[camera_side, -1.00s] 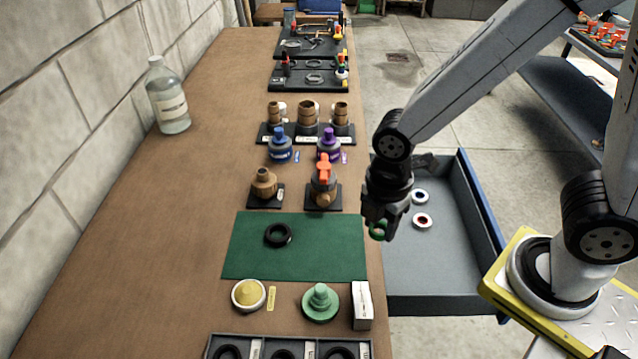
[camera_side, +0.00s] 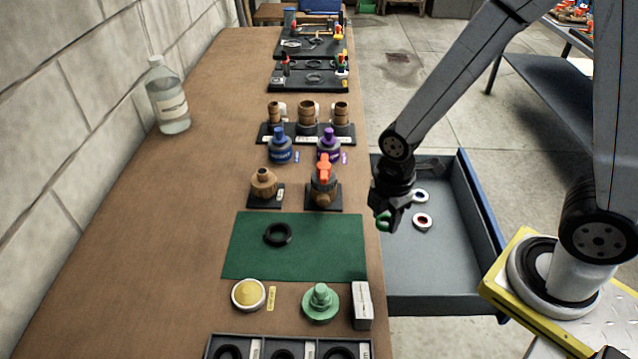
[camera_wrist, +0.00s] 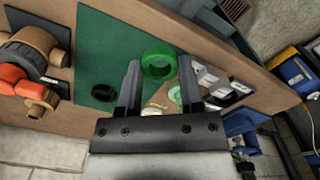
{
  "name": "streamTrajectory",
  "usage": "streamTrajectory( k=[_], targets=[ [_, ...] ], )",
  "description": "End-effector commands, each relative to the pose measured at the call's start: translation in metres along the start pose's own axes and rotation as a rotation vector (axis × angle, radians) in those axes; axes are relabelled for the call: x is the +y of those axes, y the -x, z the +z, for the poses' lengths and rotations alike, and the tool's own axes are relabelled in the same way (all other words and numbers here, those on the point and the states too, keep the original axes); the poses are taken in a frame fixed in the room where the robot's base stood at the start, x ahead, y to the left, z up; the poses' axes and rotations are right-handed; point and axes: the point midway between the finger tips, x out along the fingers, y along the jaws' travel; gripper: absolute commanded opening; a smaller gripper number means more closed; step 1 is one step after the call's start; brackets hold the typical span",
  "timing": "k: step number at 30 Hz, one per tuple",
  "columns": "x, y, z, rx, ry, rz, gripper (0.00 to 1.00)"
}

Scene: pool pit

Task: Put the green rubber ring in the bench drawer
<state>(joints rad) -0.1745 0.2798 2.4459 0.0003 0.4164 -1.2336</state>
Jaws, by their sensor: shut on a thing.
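The green rubber ring (camera_wrist: 158,66) is held between the fingertips of my gripper (camera_wrist: 159,72) in the wrist view. In the side view my gripper (camera_side: 387,214) points down, shut on the ring (camera_side: 383,221), which is partly hidden by the fingers. The bench drawer (camera_side: 440,275) stands open on the right side of the bench, with a grey floor and a blue outer edge. My gripper appears over the drawer's left side, near the bench edge. Its exact height above the drawer floor is hard to tell.
Two small white-rimmed rolls, one blue-centred (camera_side: 420,196) and one red-centred (camera_side: 423,221), lie in the drawer. The drawer's front part is clear. A black ring (camera_side: 278,234) lies on the green mat (camera_side: 330,255). A valve with an orange handle (camera_side: 323,170) stands beside the bench edge.

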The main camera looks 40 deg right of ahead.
Motion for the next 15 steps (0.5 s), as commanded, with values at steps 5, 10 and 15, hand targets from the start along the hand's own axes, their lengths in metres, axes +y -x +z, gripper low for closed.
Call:
streamTrajectory(
  k=[5, 10, 15],
  targets=[
    [0.010, -0.027, 0.034, -0.001, -0.103, -0.005, 0.00],
    [0.014, -0.051, 0.065, -0.001, -0.194, -0.005, 0.00],
    [0.012, -0.075, 0.097, 0.000, -0.284, -0.004, 0.00]
  ],
)
